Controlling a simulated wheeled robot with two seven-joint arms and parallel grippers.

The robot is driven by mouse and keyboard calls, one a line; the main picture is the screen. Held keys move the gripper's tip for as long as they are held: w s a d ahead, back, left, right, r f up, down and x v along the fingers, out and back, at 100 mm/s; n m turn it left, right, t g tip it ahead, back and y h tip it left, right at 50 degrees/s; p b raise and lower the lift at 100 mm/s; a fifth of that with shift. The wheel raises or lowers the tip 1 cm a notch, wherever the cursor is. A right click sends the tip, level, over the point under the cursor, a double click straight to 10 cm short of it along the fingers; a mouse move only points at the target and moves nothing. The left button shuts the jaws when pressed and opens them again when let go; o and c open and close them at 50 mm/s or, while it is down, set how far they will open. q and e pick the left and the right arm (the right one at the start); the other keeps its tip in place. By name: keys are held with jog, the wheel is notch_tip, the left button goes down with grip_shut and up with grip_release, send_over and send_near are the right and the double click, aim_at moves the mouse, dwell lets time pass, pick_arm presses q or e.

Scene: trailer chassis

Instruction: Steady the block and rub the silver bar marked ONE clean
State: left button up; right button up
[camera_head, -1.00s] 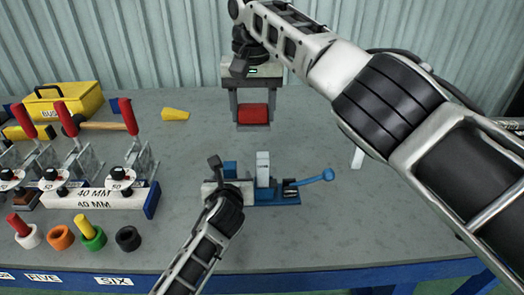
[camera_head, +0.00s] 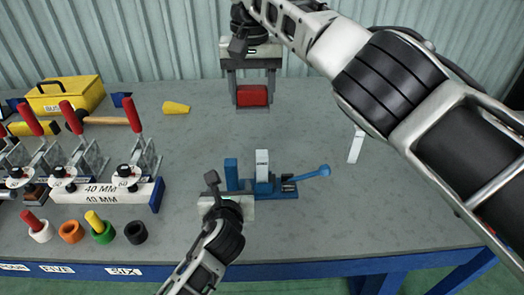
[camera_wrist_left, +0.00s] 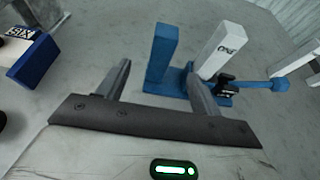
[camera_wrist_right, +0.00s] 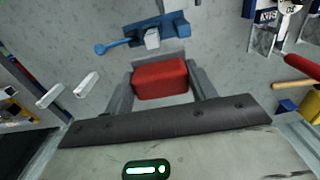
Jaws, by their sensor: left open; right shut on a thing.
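A blue post (camera_head: 231,174) rises left of the bar. My left gripper (camera_wrist_left: 158,82) is open and empty, its fingers pointing at the block from the near side, around no part of it that I can make out. My right gripper (camera_head: 252,90) is shut on a red pad (camera_wrist_right: 160,80), held beyond the block and apart from the bar.
Red-handled clamps (camera_head: 75,145), a 40 MM block (camera_head: 95,192), coloured rings (camera_head: 103,232), a yellow box (camera_head: 63,94) and a yellow wedge (camera_head: 175,107) are to the left. The table around the block is mostly clear.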

pick_arm(q)
jog(key=o, duration=0.6)
jog(key=shift+c, duration=0.2)
jog(key=v, duration=0.7)
jog(key=shift+s, duration=0.3)
jog(key=shift+s+r, duration=0.1)
